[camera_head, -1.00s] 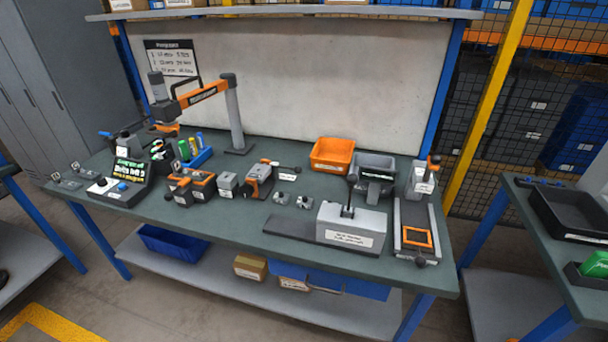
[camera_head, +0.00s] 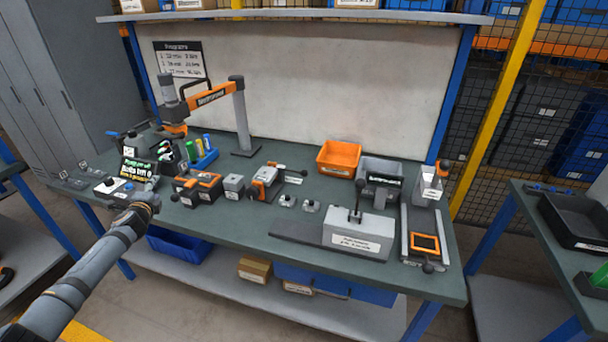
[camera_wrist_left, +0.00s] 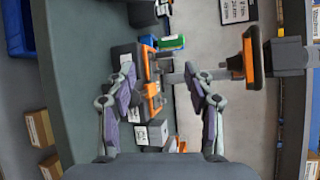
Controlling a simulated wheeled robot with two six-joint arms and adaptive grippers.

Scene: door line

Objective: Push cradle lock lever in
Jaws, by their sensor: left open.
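An orange and black cradle (camera_head: 197,188) sits near the front of the green bench, left of the middle. It also shows in the left wrist view (camera_wrist_left: 151,98), between and beyond my fingers. I cannot make out which small part is its lock lever. My left arm comes in from the lower left in the head view, with its wrist end in front of the control box; the fingers are hard to see there. In the left wrist view my left gripper (camera_wrist_left: 160,75) is open and empty, its fingers apart. My right gripper is not in view.
A control box with a screen (camera_head: 137,170) and a blue tray of bottles (camera_head: 205,159) stand near the cradle. A grey block (camera_head: 234,187) and an orange clamp device (camera_head: 266,182) are to its right. An orange-banded tool arm (camera_head: 212,96) hangs over the back left.

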